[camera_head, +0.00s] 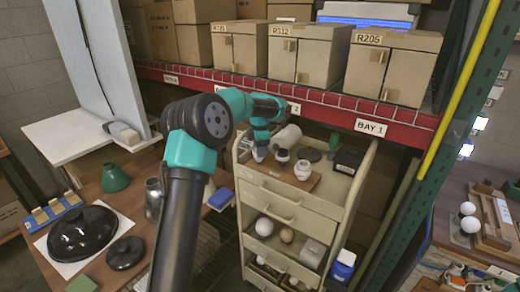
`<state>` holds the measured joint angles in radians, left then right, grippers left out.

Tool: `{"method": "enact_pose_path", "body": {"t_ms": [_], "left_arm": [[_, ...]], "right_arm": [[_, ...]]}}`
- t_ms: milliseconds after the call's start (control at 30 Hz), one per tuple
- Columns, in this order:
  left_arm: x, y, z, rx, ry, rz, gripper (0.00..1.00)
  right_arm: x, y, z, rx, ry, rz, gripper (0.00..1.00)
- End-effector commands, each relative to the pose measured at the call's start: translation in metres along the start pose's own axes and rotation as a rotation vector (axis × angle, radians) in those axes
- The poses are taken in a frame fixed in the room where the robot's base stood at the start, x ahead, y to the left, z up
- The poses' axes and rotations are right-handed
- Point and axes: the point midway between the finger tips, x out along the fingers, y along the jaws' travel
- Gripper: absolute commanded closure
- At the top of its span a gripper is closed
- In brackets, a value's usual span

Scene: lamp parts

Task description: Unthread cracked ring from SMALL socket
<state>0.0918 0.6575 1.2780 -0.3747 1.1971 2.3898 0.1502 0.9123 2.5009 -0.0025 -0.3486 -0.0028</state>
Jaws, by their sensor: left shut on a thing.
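My left gripper (259,152) is above the left part of a brown board (283,180) on top of the beige cart. It is shut on a small part, mostly hidden by the fingers and too small to identify. Just right of it, a small white socket (282,157) with a dark band stands on the board. A larger white socket (302,170) stands further right, apart from the gripper. I cannot make out a crack or which piece is the ring. My right gripper is not in view.
The cart (284,207) holds a white cylinder (287,137), a dark disc (309,154) and a black box (348,160) on top, with bulbs on lower shelves. A red shelf beam (340,112) runs behind. A table at left carries a black shade (83,233).

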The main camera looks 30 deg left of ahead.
Motion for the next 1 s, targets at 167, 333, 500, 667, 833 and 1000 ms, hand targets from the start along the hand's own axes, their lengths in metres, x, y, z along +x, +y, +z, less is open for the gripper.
{"method": "enact_pose_path", "body": {"t_ms": [167, 333, 500, 667, 833, 1000], "left_arm": [[0.0, -0.0001, -0.0001, 0.001, 0.0, 0.0, 0.8], [-0.0002, 0.0003, -0.0002, -0.066, 0.0, 0.0, 0.8], [-0.0005, 0.001, -0.0004, -0.225, 0.0, 0.0, 0.8], [-0.0009, 0.0017, -0.0007, -0.381, 0.0, 0.0, 0.8], [-0.0012, 0.0024, -0.001, -0.537, 0.0, 0.0, 0.8], [-0.0014, 0.0026, -0.001, -0.6, 0.0, 0.0, 0.8]], "right_arm": [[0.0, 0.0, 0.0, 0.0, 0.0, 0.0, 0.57], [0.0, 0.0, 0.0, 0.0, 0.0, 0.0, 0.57], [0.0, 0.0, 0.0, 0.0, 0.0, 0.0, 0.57], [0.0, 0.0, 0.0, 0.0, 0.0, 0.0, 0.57], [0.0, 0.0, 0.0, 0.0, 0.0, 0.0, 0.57], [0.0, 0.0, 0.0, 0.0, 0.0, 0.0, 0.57]]}}
